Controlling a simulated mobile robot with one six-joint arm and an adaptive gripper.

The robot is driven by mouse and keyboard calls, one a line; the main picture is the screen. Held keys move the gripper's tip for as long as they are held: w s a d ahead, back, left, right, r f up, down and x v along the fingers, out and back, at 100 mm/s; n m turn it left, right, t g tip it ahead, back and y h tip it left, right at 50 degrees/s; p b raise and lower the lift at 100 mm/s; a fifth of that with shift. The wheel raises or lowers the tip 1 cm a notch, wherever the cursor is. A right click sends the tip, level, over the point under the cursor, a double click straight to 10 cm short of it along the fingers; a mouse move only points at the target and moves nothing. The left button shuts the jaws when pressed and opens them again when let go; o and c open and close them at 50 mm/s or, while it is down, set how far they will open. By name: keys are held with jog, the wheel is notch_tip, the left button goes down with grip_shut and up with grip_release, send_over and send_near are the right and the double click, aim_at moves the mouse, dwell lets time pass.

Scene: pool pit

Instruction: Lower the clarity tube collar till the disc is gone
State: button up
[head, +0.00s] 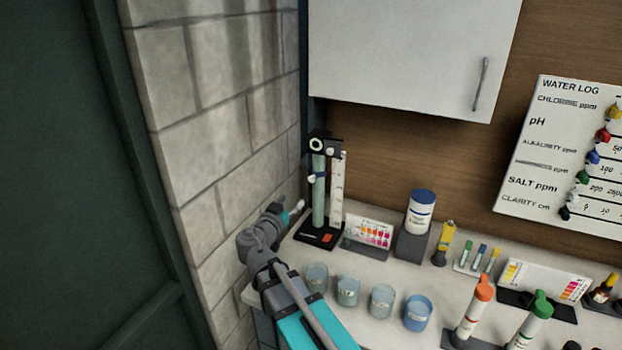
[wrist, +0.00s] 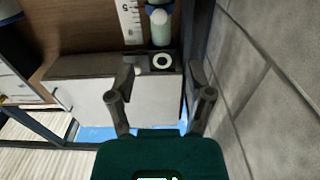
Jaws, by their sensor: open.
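The clarity tube (head: 319,205) is a pale green upright cylinder on a black stand. Its blue collar (head: 317,176) sits on the upper part, with a white knob on its left side. The wrist view, seemingly upside down, shows the tube (wrist: 161,32) and the collar's white knob (wrist: 158,17). A white ring with a dark centre (head: 316,144) is on the stand's black top bracket. The disc inside the tube cannot be made out. My gripper (head: 297,210) is open and empty, left of the tube, by the wall. Its spread fingers (wrist: 160,76) also show in the wrist view.
A white scale (head: 337,190) stands right of the tube. The block wall (head: 220,130) is close on the left; a white cabinet (head: 410,50) hangs above. Several cups (head: 348,290), a colour chart (head: 369,234) and bottles (head: 421,212) crowd the counter to the right.

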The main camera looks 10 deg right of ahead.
aim_at(311, 179)
jog(key=shift+w, duration=0.1)
jog(key=shift+x, duration=6.85)
grip_shut()
